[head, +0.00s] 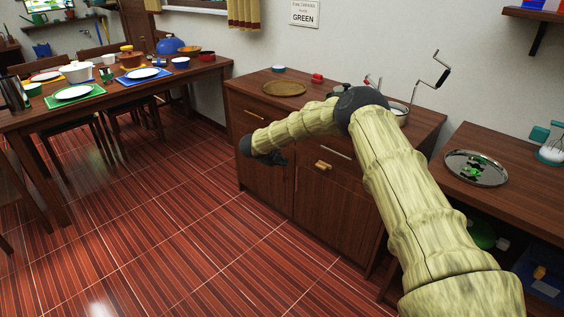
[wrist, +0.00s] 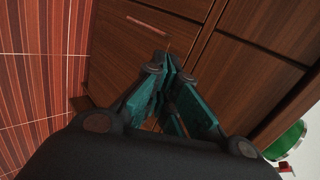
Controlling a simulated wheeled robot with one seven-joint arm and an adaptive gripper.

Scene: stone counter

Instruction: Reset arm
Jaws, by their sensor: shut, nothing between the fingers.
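My arm reaches out from the lower right in the head view and bends at a dark joint over the counter. My gripper (head: 277,158) hangs in front of the wooden cabinet (head: 321,205), below the counter's edge. In the wrist view my gripper (wrist: 167,65) has its teal fingers together at the tips, with nothing between them. The cabinet's drawer and door fronts (wrist: 240,75) fill the view behind the fingers. I cannot tell the exact gap between fingertips and cabinet.
The counter holds a round brown plate (head: 284,88) and a red item (head: 317,78). A metal tray (head: 476,168) lies on the right counter. A dining table (head: 112,98) with dishes stands at left. The tiled floor (head: 160,230) between is clear.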

